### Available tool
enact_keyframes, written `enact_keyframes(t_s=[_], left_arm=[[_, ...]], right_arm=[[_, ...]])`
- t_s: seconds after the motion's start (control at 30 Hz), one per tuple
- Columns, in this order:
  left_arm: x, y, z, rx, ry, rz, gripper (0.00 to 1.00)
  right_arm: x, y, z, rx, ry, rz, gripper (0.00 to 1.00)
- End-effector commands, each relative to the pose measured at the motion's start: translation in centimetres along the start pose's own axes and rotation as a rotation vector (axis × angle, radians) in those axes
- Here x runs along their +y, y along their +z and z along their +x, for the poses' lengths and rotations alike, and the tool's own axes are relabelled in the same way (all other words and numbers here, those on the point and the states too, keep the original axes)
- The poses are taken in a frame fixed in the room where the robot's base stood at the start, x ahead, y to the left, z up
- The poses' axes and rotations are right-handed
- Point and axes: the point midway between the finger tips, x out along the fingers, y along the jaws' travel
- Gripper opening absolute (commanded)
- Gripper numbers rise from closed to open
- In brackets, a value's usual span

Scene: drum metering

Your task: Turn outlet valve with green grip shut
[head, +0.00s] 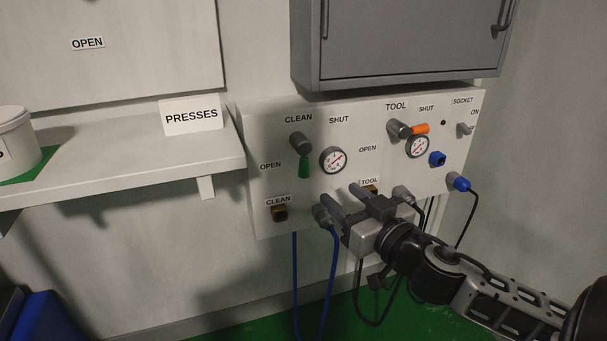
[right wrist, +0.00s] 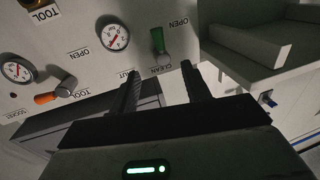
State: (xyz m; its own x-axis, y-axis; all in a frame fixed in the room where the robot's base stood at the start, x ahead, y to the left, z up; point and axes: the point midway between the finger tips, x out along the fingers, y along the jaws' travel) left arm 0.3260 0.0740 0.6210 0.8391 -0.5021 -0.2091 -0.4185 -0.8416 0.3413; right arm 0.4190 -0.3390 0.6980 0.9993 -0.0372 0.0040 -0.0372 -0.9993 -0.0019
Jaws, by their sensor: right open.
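The clean outlet valve has a green grip (head: 304,167) hanging down from its grey hub (head: 298,142) on the white panel. OPEN is lettered to its lower left and SHUT to its upper right. My right gripper (head: 340,191) is open and empty, below and right of the green grip and apart from it in the head view. In the right wrist view, the green grip (right wrist: 158,40) shows beyond and between the two spread fingertips (right wrist: 160,70). My left gripper is not in view.
The tool valve's orange grip (head: 420,129) points right. Two gauges (head: 333,160) sit on the panel (head: 262,215). Hoses hang below, near my right gripper. A grey cabinet (head: 400,45) overhangs the panel; a shelf (head: 120,165) juts out at left.

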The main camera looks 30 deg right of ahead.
Motion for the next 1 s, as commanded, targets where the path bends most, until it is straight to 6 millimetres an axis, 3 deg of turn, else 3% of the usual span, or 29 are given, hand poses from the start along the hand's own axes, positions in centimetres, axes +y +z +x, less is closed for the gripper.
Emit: enact_keyframes(t_s=[0.7,1.0], left_arm=[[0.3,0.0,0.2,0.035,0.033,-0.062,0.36],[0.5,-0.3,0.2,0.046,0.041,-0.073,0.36]], right_arm=[[0.2,-0.1,10.9,0.001,0.005,-0.001,0.47],[0.1,0.1,14.0,-0.002,0.003,-0.002,0.47]])
